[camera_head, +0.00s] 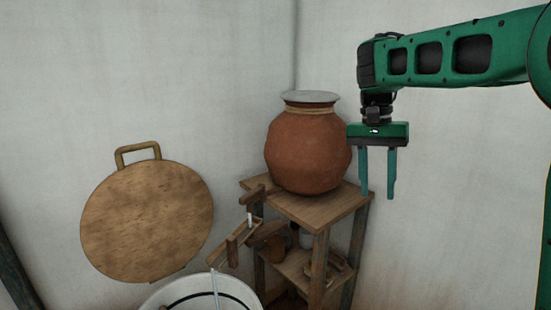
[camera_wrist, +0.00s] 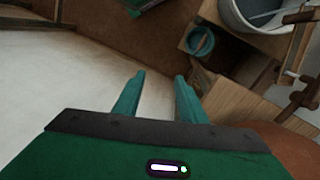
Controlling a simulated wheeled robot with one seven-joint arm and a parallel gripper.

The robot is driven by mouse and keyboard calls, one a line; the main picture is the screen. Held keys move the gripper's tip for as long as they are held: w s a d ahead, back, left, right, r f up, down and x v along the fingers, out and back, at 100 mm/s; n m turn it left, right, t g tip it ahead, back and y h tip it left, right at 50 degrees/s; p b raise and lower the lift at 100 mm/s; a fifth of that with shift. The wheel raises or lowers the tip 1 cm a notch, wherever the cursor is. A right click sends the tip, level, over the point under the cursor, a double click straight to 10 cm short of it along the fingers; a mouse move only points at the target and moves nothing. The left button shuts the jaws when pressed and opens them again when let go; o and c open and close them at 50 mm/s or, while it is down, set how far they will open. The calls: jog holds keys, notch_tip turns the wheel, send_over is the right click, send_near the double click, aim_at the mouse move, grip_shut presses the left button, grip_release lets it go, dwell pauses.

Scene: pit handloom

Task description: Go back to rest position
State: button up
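My gripper (camera_head: 378,192) hangs from the green arm with its two teal fingers pointing down, to the right of the clay pot. The fingers are apart with nothing between them. In the wrist view my gripper (camera_wrist: 158,78) also shows its two fingers spread and empty. The round clay pot (camera_head: 308,150) has a grey lid and a cord around its neck. It stands on a wooden stand (camera_head: 312,208), and part of it shows at the lower right of the wrist view (camera_wrist: 285,150).
A round wooden board with a handle (camera_head: 148,222) leans on the wall at left. A white basin (camera_head: 205,290) stands at the bottom, also seen in the wrist view (camera_wrist: 232,20). A wooden frame (camera_head: 240,238) juts from the stand. A teal cup (camera_wrist: 201,41) shows in the wrist view.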

jog(key=s+d+f+y, duration=0.1)
jog(key=s+d+f, duration=0.3)
jog(key=s+d, duration=0.55)
jog(key=s+d+f, duration=0.5)
jog(key=s+d, duration=0.2)
jog(key=s, duration=0.5)
jog(key=s+f+t, duration=0.1)
jog(key=s+f, duration=0.4)
jog(key=s, duration=0.3)
jog(key=shift+s+d+f+t, duration=0.15)
jog(key=shift+s+f+t, duration=0.15)
jog(key=shift+s, duration=0.1)
